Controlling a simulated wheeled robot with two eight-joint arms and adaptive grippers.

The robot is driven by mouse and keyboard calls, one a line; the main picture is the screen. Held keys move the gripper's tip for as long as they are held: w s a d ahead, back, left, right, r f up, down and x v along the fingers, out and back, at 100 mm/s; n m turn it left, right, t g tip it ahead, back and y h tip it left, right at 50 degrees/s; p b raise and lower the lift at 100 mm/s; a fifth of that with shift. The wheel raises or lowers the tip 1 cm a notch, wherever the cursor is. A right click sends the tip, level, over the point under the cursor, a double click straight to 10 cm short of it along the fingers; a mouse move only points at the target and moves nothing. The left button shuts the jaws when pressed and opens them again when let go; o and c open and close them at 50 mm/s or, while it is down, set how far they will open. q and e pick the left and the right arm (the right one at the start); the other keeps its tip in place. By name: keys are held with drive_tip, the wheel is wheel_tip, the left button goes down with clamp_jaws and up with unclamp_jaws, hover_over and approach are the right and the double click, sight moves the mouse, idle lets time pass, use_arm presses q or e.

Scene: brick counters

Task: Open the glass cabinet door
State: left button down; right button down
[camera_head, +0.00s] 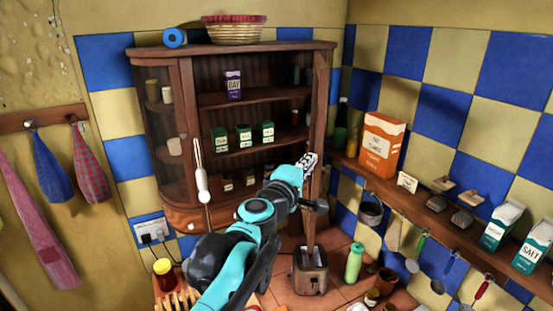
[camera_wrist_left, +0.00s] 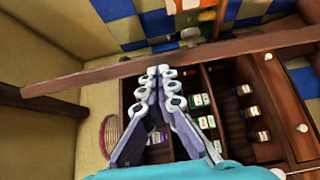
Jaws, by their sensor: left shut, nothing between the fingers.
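The wooden wall cabinet (camera_head: 222,48) is in the middle of the head view, its front shelves uncovered and showing tins and boxes. A long wooden door frame (camera_head: 319,95) stands at its right side, nearly edge-on and swung outward, reaching down below the cabinet; its glass is hard to make out. In the left wrist view this frame (camera_wrist_left: 90,77) crosses as a long slanted bar. My left gripper (camera_head: 308,160) is shut and empty, with its fingertips at the door frame; they also show in the left wrist view (camera_wrist_left: 158,72). I cannot tell whether they touch it.
A basket (camera_head: 235,31) and a blue roll (camera_head: 174,38) sit on the cabinet. A toaster (camera_head: 310,272) and green bottle (camera_head: 354,262) stand below. A shelf (camera_head: 445,215) with an orange box (camera_head: 381,144) and hanging utensils runs along the right wall.

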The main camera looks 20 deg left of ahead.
use_arm(q)
drive_tip(key=w+d+n+y, duration=0.1)
drive_tip(key=w+d, duration=0.4)
drive_tip(key=d, duration=0.4)
drive_tip(key=w+d+n+y, duration=0.1)
drive_tip(key=w+d+y, duration=0.1)
drive_tip(key=w+d, duration=0.4)
drive_tip(key=w+d+n+y, duration=0.1)
drive_tip(key=w+d, duration=0.4)
drive_tip(key=d, duration=0.9)
drive_tip(key=shift+w+y, duration=0.15)
drive_tip(key=shift+y, duration=0.35)
drive_tip(key=shift+f, duration=0.1)
